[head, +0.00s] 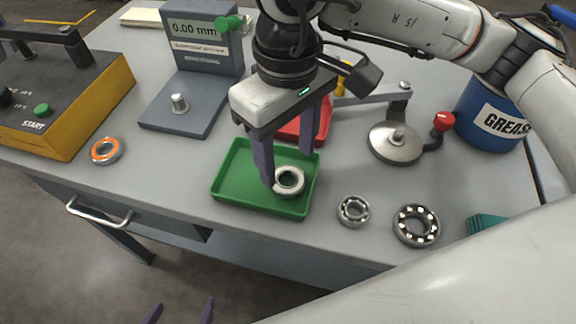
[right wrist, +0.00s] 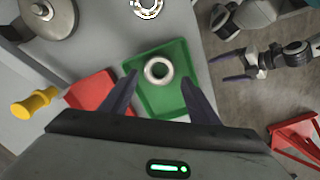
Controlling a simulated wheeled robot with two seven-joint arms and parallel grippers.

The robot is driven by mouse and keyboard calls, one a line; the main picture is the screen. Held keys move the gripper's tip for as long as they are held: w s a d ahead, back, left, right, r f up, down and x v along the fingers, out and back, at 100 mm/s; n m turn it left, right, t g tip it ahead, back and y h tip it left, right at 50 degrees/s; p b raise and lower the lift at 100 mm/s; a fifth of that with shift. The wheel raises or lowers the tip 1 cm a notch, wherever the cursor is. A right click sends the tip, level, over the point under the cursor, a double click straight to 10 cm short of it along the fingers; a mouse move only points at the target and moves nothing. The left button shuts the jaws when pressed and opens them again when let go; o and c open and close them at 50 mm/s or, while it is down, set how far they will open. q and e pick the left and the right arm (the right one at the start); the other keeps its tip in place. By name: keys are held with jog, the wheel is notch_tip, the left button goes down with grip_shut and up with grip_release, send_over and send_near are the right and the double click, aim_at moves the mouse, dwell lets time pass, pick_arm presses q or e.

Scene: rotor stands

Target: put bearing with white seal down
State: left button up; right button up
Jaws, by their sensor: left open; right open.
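The bearing with the white seal (head: 291,191) lies in the green tray (head: 232,190), towards its front right part. It also shows in the tray in the right wrist view (right wrist: 148,73). My right gripper (head: 288,168) is open above the tray, and its fingers are on either side of the bearing in the head view. In the right wrist view its fingertips (right wrist: 160,80) stand wide apart, with clear gaps to the bearing. My left gripper (head: 181,312) shows only its fingertips at the bottom edge, apart and empty, off the table.
An orange-sealed bearing (head: 106,151) lies at left by the yellow START box (head: 103,107). Two open bearings (head: 354,211) (head: 416,225) lie right of the tray. A red tray (head: 323,121), a gauge stand (head: 185,118), a round-based press (head: 395,148) and a blue grease tub (head: 490,122) stand behind.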

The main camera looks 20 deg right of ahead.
pick_arm(q)
jog(key=shift+w+d+r, duration=0.15)
jog(key=shift+d+r, duration=0.15)
jog(key=shift+d, duration=0.1)
pick_arm(e)
notch_tip(320, 180, up, 7)
